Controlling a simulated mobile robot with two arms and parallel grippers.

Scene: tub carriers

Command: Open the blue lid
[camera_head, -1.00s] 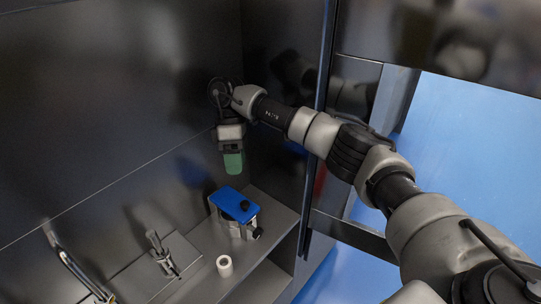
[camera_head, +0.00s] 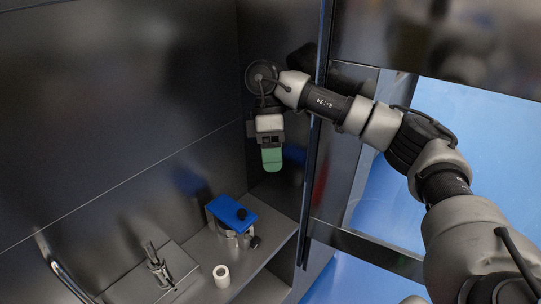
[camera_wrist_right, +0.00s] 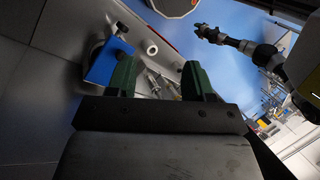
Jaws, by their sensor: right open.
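The blue lid (camera_head: 231,214) sits on top of a grey metal tub carrier (camera_head: 225,232) with black knobs, on the shelf at the lower middle of the head view. The lid looks shut. My right gripper (camera_head: 272,160), with green fingers, hangs above and to the right of the lid, apart from it. In the right wrist view the two green fingers of this gripper (camera_wrist_right: 159,82) stand apart with nothing between them. The blue lid (camera_wrist_right: 105,62) shows there beside the left finger.
A white cylinder (camera_head: 221,275) stands on the shelf in front of the carrier. A metal fixture (camera_head: 157,268) stands to its left, with a curved metal tube (camera_head: 60,272) further left. Dark walls close off the back. A door edge (camera_head: 314,150) stands near my right arm.

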